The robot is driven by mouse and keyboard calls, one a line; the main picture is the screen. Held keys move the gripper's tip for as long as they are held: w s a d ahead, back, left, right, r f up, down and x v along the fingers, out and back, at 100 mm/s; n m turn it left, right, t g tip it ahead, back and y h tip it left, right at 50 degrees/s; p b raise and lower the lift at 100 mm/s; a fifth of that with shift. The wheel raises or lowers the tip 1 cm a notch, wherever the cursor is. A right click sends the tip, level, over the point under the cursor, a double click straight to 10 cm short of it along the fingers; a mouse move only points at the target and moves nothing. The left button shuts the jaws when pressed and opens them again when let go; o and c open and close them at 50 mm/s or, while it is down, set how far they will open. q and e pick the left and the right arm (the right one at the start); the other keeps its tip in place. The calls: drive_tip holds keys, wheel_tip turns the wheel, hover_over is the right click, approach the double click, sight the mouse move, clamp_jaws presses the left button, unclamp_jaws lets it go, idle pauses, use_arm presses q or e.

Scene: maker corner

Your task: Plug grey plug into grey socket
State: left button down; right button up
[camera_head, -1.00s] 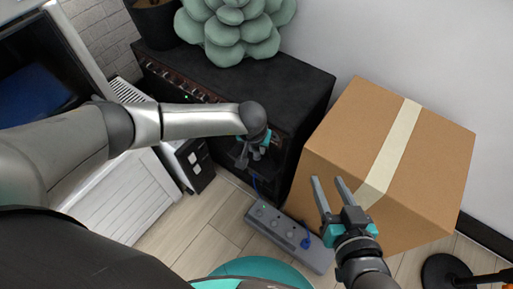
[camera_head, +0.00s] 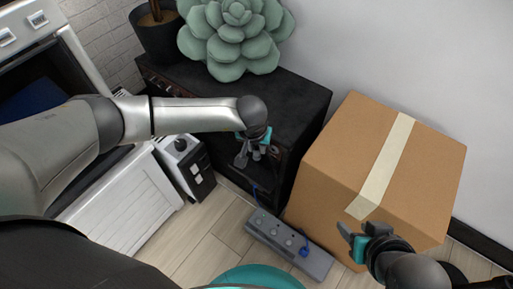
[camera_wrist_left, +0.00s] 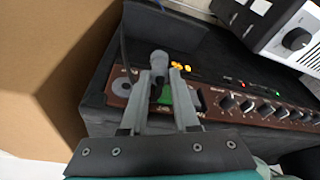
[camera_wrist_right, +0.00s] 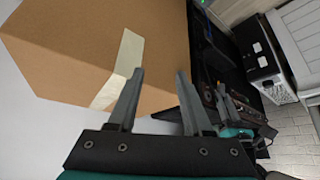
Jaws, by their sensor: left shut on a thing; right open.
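My left gripper (camera_head: 254,152) is at the front face of the black amplifier (camera_head: 292,101). In the left wrist view its fingers (camera_wrist_left: 158,85) are shut on a grey plug (camera_wrist_left: 158,60), with a dark cable beside it. The plug is over the amplifier's brown panel (camera_wrist_left: 215,106). A round grey ring (camera_wrist_left: 121,85) shows on that panel left of the fingers; I cannot tell whether it is the grey socket. A green patch shows between the fingers. In the head view the arm hides most of the plug. My right gripper (camera_head: 355,236) is open and empty beside the cardboard box.
A grey power strip (camera_head: 262,232) with a blue plug (camera_head: 304,251) lies on the floor. The cardboard box (camera_head: 335,165) stands right of the amplifier, which bears a succulent (camera_head: 235,35). A white unit with a dark switch panel (camera_head: 184,165) is on the left. Some wooden floor is clear.

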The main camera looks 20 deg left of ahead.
sight(256, 149)
use_arm(q)
wheel_tip(256, 149, up, 5)
drive_tip(key=shift+f+p, duration=0.2)
drive_tip(key=shift+p, duration=0.85)
wheel_tip(256, 149, up, 2)
drive_tip(key=shift+r+p, duration=0.15)
drive_tip(key=shift+p, duration=0.3)
drive_tip(key=shift+r+p, duration=0.45)
drive_tip(key=shift+r, duration=0.85)
use_arm(e)
wheel_tip(256, 149, down, 6)
drive_tip(key=s+d+g, duration=0.1)
drive_tip(key=s+g, duration=0.1)
drive_tip(key=shift+d+g+h, duration=0.3)
drive_tip(key=shift+d+h, duration=0.1)
drive_tip(key=shift+f, duration=0.15)
